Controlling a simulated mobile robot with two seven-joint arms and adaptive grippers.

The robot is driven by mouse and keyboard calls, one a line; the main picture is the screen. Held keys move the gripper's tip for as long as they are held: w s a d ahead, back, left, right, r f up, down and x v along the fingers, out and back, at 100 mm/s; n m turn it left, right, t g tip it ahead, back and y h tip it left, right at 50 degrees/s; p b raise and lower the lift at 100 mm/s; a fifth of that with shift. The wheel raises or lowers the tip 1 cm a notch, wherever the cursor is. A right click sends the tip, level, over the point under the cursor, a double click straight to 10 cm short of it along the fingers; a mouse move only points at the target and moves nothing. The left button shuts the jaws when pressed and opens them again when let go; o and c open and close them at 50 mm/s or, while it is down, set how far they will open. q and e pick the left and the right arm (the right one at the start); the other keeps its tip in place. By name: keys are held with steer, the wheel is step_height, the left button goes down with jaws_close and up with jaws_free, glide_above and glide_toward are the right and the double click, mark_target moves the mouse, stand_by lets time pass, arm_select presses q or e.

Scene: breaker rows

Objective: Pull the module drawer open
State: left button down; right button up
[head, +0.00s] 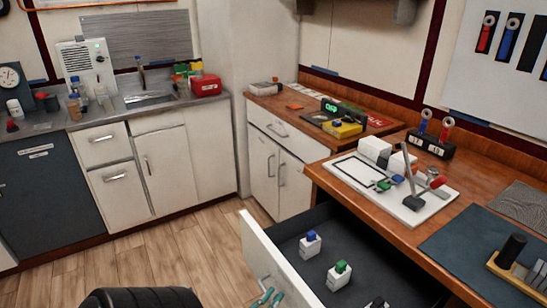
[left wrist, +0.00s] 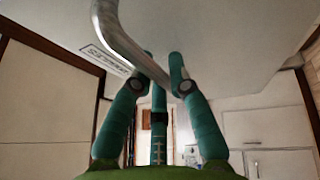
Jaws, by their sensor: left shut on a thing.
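The module drawer (head: 266,243) stands well out from the wooden bench in the head view, its white front facing lower left and its dark inside showing. In it are a white module with a blue top (head: 310,246), one with a green top (head: 338,277), and part of another at the bottom edge. My left gripper (head: 267,298), with teal fingers, is at the metal drawer handle (head: 264,284). In the left wrist view the fingers (left wrist: 161,70) are shut on the handle (left wrist: 128,42), near its bend. My right gripper is not in view.
The wooden bench (head: 330,178) above the drawer carries a white board (head: 433,204) with a lever, white blocks and small modules. A dark mat (head: 465,245) lies to its right. Wood floor (head: 190,248) is clear left of the drawer, before the white cabinets.

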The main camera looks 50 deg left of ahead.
arm_select(q)
steer(key=c, duration=1.4)
jaws_free()
steer(key=shift+s, duration=0.1)
steer(key=v, duration=1.2)
